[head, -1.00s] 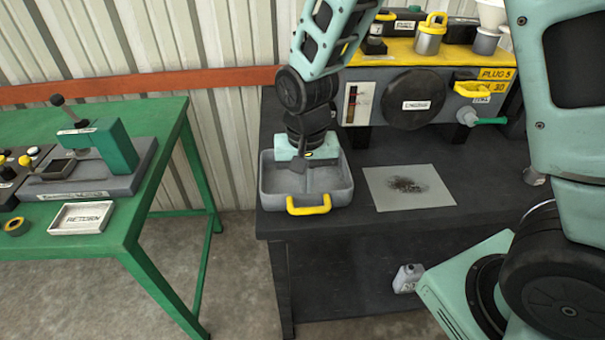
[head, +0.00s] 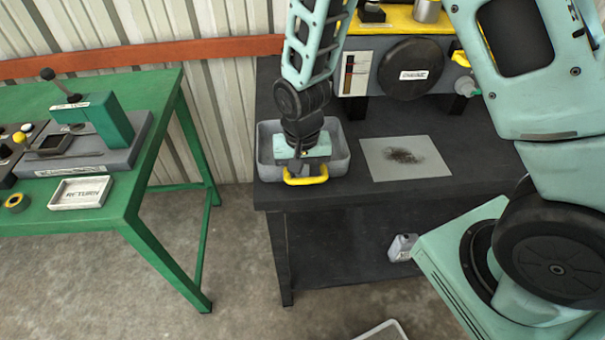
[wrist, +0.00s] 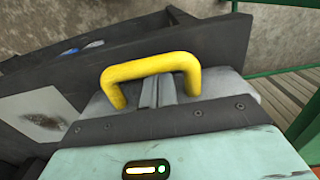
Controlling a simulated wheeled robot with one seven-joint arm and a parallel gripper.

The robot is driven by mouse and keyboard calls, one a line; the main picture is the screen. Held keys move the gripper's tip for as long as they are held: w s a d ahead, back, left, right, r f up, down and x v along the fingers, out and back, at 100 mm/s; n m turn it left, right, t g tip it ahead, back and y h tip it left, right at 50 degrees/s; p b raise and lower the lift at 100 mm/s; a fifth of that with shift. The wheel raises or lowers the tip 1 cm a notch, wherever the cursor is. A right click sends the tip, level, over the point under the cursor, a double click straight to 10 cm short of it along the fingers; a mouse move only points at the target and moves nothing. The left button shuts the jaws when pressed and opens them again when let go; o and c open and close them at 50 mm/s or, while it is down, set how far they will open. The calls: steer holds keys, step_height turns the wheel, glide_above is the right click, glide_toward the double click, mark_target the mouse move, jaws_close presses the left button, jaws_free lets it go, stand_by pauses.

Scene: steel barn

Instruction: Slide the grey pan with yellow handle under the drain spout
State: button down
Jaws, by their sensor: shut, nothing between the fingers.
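The grey pan (head: 342,152) with its yellow handle (head: 308,180) sits on the dark bench at the left front, handle facing the front edge. My gripper (head: 295,166) points down over the pan's front part, close behind the handle, and is shut and empty. In the wrist view the yellow handle (wrist: 150,67) arches beyond the shut fingers (wrist: 166,93); I cannot tell whether they touch it or the pan.
A stained pale sheet (head: 378,167) lies on the bench right of the pan. The machine with a black round cover (head: 411,70) stands behind. A small bottle (head: 402,247) is on the lower shelf. A green table (head: 120,225) stands left, across a gap.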

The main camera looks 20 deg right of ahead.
steer(key=w+d, duration=0.1)
steer(key=w, duration=0.4)
steer(key=w+d, duration=0.2)
steer(key=w, duration=0.3)
steer(key=w+d, duration=0.2)
steer(key=w, duration=0.3)
steer(key=shift+r, duration=0.15)
step_height(320, 180, up, 10)
steer(key=p, duration=0.7)
steer(key=s+a+r+n+y, duration=0.1)
steer(key=s+a+r+n, duration=0.2)
steer(key=s+a+r, duration=0.4)
steer(key=s+a+r+n+b, duration=0.1)
steer(key=s+n, duration=0.1)
steer(key=s, duration=0.7)
steer(key=s+a+r+n+b, duration=0.1)
steer(key=s+a+r+n, duration=0.1)
steer(key=s, duration=0.7)
steer(key=s+a+r+n, duration=0.1)
steer(key=s+n, duration=0.3)
steer(key=s, duration=0.6)
steer(key=shift+a+r+b, duration=0.25)
steer(key=shift+r+b, duration=0.15)
steer(key=shift+r, duration=0.2)
